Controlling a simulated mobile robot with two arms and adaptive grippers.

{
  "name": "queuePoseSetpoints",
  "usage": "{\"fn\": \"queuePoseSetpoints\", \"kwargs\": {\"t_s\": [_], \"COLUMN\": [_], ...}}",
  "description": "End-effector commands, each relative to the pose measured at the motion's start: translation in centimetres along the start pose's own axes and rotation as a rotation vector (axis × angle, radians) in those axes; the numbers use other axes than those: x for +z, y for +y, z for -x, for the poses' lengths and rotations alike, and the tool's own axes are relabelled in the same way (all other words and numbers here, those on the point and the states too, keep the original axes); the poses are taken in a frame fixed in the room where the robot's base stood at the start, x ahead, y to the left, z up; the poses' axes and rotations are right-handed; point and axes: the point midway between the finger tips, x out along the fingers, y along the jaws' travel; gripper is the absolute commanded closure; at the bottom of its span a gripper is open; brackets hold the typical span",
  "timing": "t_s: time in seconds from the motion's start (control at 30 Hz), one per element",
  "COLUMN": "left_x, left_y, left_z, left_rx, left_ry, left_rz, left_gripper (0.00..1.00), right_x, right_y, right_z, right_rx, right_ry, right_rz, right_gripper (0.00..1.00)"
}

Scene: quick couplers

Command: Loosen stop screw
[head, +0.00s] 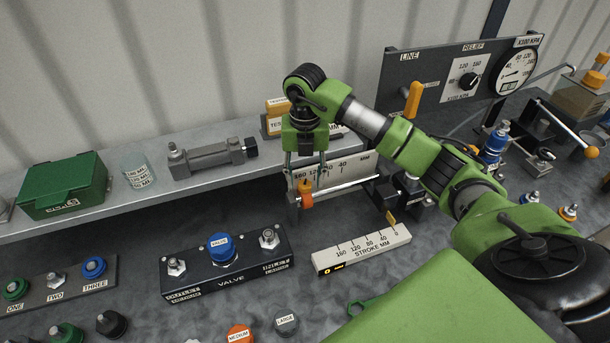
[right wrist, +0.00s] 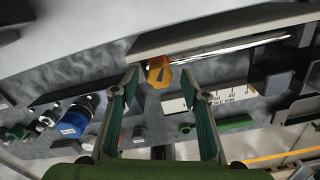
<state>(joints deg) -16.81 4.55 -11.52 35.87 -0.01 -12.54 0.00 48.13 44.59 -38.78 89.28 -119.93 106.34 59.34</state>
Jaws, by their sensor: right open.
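The stop screw appears to be the orange knob (head: 305,192) on a thin metal rod beside the scale marked MM (head: 335,172). The knob also shows in the right wrist view (right wrist: 158,73), between and beyond the fingertips. My right gripper (head: 306,165) hangs just above the knob, its fingers pointing down. It is open, with the fingers apart and nothing held; they also show in the right wrist view (right wrist: 161,78). I cannot tell whether a finger touches the knob. My left gripper is out of view.
A grey shelf (head: 95,212) runs behind, with a green box (head: 62,188) and a grey cylinder (head: 208,158). In front are the black valve block (head: 195,285) and the white stroke scale (head: 361,250). A gauge panel (head: 430,75) stands at the back right.

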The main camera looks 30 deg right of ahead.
Motion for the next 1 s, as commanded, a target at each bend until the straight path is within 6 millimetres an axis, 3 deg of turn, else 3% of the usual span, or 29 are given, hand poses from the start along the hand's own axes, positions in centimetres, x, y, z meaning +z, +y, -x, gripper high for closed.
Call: {"fn": "queuePoseSetpoints", "kwargs": {"t_s": [0.37, 0.5, 0.53, 1.0], "left_x": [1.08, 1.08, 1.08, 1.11], "left_y": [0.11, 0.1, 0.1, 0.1], "left_z": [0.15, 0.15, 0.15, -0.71], "left_rx": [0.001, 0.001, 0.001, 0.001], "left_ry": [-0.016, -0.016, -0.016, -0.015], "left_rz": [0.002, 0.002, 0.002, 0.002], "left_gripper": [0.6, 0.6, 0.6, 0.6], "right_x": [0.01, 0.01, 0.01, 0.08], "right_y": [0.0, 0.0, -0.01, -0.02], "right_z": [-0.66, -0.64, -0.64, -0.74], "right_rx": [0.0, 0.0, 0.0, 0.0], "right_ry": [-0.001, -0.001, 0.0, -0.002], "right_rz": [0.0, 0.0, 0.0, 0.082], "right_gripper": [0.58, 0.95, 0.97, 0.97]}}
